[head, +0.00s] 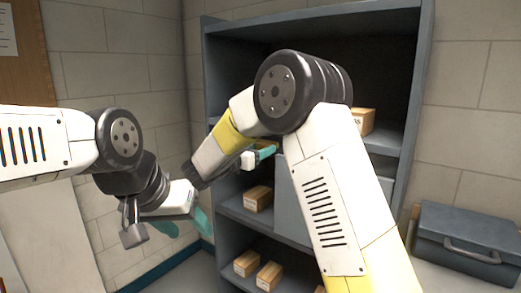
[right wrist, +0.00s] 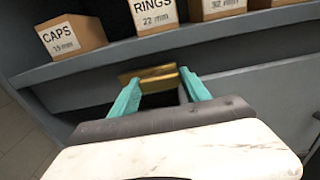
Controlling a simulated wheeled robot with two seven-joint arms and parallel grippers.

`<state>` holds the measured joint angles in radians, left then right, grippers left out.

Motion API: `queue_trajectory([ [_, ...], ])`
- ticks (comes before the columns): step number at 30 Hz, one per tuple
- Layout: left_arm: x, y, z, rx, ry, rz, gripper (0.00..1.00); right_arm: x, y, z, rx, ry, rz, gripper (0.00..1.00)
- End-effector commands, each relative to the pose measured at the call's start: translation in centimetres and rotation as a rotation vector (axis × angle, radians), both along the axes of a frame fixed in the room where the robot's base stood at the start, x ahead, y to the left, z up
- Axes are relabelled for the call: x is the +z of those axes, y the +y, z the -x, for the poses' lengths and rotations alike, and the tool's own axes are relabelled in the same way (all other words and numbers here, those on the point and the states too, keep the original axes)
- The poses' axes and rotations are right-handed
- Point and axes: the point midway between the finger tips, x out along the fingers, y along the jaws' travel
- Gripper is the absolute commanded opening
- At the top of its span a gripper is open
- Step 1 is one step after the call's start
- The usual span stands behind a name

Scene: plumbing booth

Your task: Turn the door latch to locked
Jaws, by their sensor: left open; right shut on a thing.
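The door latch shows as a brass bar (right wrist: 150,77) in the right wrist view, in front of the grey cabinet front just below a shelf edge. My right gripper (right wrist: 160,84) has its teal fingers on either side of the brass piece and is shut on it. In the head view the right gripper (head: 266,152) is at the grey door panel (head: 291,205), and the latch is hidden there by my arm. Which way the latch points is hard to tell. My left gripper (head: 182,225) is open and empty, to the left of the cabinet.
The grey shelf cabinet (head: 212,100) holds several small cartons, such as one on the middle shelf (head: 258,198). In the right wrist view a CAPS carton (right wrist: 70,38) and a RINGS carton (right wrist: 155,14) stand above the latch. A grey toolbox (head: 468,226) lies at right.

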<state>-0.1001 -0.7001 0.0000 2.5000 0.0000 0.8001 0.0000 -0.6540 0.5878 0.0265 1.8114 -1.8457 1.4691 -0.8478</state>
Motion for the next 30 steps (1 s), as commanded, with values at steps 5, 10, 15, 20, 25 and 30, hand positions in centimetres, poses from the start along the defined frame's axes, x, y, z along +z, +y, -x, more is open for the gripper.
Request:
queue_trajectory([
  [5,0.0,0.0,0.0,0.0,0.0,0.0,0.54,0.02,0.04,0.01,0.001,0.0,0.0,0.0],
  [10,0.0,0.0,0.0,0.0,0.0,0.0,0.54,0.02,0.06,0.01,0.001,0.005,0.006,0.0],
  [15,0.0,0.0,0.0,0.0,0.0,0.0,0.54,0.05,0.07,0.02,0.001,0.031,0.044,0.0],
  [20,0.0,0.0,0.0,0.0,0.0,0.0,0.54,0.06,0.09,0.04,0.001,0.084,0.118,0.0],
  [25,0.0,0.0,0.0,0.0,0.0,0.0,0.54,0.07,0.12,0.03,0.002,0.168,0.234,0.0],
  [30,0.0,0.0,0.0,0.0,0.0,0.0,0.54,0.07,0.12,0.03,0.002,0.264,0.365,0.0],
])
